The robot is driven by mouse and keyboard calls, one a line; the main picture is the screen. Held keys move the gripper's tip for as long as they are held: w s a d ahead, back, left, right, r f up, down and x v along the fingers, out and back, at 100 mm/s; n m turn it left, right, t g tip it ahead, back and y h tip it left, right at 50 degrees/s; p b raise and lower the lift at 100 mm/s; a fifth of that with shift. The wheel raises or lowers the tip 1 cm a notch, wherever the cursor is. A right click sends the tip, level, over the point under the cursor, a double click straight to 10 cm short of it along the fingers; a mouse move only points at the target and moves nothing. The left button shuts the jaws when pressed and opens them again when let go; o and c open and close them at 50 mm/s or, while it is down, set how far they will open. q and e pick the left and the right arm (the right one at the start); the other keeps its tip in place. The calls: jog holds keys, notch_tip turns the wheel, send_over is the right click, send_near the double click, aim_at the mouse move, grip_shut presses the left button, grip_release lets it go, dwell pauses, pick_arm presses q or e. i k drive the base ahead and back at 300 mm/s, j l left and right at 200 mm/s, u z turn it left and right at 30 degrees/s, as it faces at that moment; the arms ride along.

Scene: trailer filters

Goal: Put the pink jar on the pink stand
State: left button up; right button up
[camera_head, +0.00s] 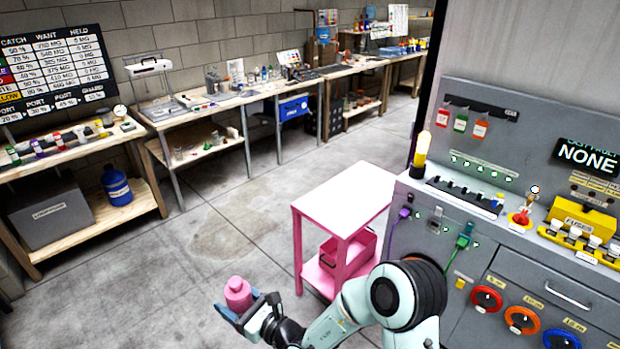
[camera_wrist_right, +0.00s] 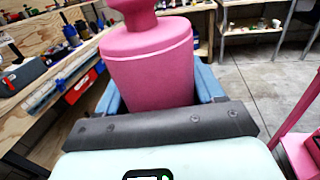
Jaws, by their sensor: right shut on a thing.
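The pink jar (camera_head: 237,294) is held upright in my right gripper (camera_head: 248,311), at the bottom of the head view. In the right wrist view the jar (camera_wrist_right: 150,62) fills the space between the blue fingers (camera_wrist_right: 155,95), with its narrower neck at the top edge. The pink stand (camera_head: 341,205) is a small two-level table to the right of the jar in the head view, with a bare white-pink top. The jar is apart from the stand. Part of the stand also shows at the right edge of the wrist view (camera_wrist_right: 296,150). My left gripper is not in view.
A pink bin (camera_head: 347,254) sits on the stand's lower shelf. A grey control panel (camera_head: 480,250) with knobs and plugs stands just right of the stand. Wooden workbenches (camera_head: 180,115) line the back wall. The concrete floor left of the stand is clear.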

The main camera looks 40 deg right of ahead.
aim_at(353, 200)
jog(key=i+z, duration=0.2)
jog(key=i, duration=0.35)
jog(key=i+j+z, duration=0.15)
jog(key=i, duration=0.4)
jog(key=i+j+z, duration=0.1)
jog(key=i+z, duration=0.4)
jog(key=i, duration=0.6)
jog(key=i+l+z, duration=0.15)
jog(key=i+z, duration=0.45)
jog(key=i, duration=0.25)
jog(key=l, duration=0.6)
